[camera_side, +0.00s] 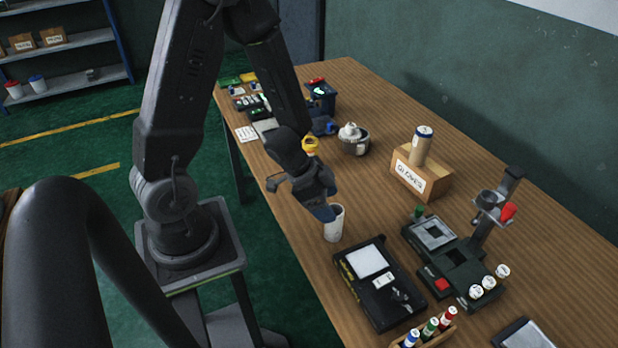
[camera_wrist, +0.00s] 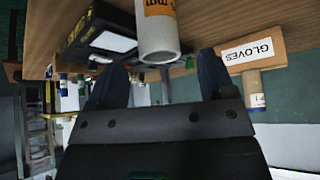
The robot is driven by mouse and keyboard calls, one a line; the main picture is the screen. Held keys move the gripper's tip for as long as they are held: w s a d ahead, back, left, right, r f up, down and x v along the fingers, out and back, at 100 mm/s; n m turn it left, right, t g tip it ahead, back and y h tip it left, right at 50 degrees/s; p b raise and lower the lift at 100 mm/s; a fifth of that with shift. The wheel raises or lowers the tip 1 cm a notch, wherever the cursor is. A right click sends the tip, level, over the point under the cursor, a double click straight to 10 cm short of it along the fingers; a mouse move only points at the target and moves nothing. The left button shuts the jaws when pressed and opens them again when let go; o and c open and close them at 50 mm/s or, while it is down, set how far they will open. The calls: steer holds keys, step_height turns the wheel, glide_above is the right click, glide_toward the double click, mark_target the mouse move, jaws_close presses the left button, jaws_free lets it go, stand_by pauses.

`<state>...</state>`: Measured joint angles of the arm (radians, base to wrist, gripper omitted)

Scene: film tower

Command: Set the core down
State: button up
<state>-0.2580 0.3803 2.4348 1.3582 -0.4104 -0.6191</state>
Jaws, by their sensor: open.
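The core (camera_side: 334,225) is a white hollow tube standing upright on the wooden table near its front edge, beside a black case. In the wrist view the core (camera_wrist: 157,38) shows its open end and an orange band with dark print. My gripper (camera_side: 326,212) is right at the core's upper part in the side view and partly covers it. In the wrist view my gripper (camera_wrist: 160,82) has its two dark fingers spread wide, and the core lies beyond them, between their lines. No finger visibly presses on it.
The black case (camera_side: 378,283) lies just right of the core. A dark green device (camera_side: 455,262) with small rolls stands farther right. A cardboard gloves box (camera_side: 421,173) bears another tube (camera_side: 422,146). A round grey-white object (camera_side: 354,139) stands behind. Bare table lies between core and gloves box.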

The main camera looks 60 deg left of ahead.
steer(key=a+r+n+t+y, duration=0.2)
steer(key=r+n+y, duration=0.15)
steer(key=r, duration=0.55)
steer(key=a+r+n+t+y, duration=0.2)
steer(key=a+r+y, duration=0.15)
steer(key=r, duration=0.65)
steer(key=s+d+r+g+h, duration=0.3)
steer(key=s+d+r+g, duration=0.1)
steer(key=s+d, duration=0.6)
steer(key=shift+d+r+n+h, duration=0.15)
steer(key=shift+r+n+h, duration=0.2)
steer(key=shift+r, duration=0.1)
